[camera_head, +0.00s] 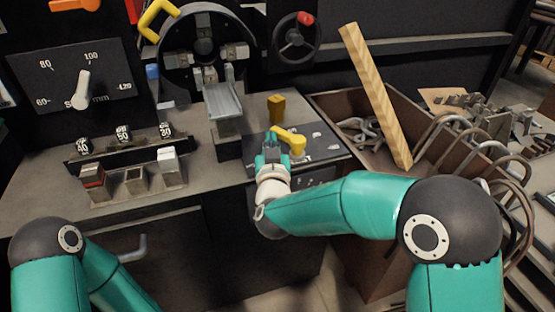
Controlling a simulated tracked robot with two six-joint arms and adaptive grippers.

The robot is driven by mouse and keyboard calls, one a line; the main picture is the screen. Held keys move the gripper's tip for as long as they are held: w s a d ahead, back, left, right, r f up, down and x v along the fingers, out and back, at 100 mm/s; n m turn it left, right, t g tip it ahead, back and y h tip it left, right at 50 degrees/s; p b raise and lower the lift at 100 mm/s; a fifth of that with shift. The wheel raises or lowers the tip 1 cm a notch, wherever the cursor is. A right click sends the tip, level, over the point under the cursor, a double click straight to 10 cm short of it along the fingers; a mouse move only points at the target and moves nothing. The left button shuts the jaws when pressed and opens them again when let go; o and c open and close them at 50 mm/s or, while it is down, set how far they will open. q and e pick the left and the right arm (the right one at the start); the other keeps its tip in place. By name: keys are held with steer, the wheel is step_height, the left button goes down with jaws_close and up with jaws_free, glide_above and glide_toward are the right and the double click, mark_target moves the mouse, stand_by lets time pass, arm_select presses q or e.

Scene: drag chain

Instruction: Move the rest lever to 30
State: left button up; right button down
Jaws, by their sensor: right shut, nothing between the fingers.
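A yellow lever (289,139) stands on a dark, flat panel (327,152) in the middle of the bench, and I take it as the rest lever. White lettering on the panel is mostly hidden behind my gripper, so I cannot read its setting. My right gripper (271,142) is shut and empty at the lever's left side. I cannot tell whether it touches the lever. My left arm shows at the lower left, but its gripper is out of view.
Left of the panel are a grey tool post (224,102) and a rack with numbered tags (123,136). A brown bin (390,100) with a wooden bar (376,95) and bent rods stands on the right. A dial with a white pointer (82,90) is at upper left.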

steer(key=shift+w+d, duration=0.1)
steer(key=shift+w, duration=0.25)
stand_by(0.4)
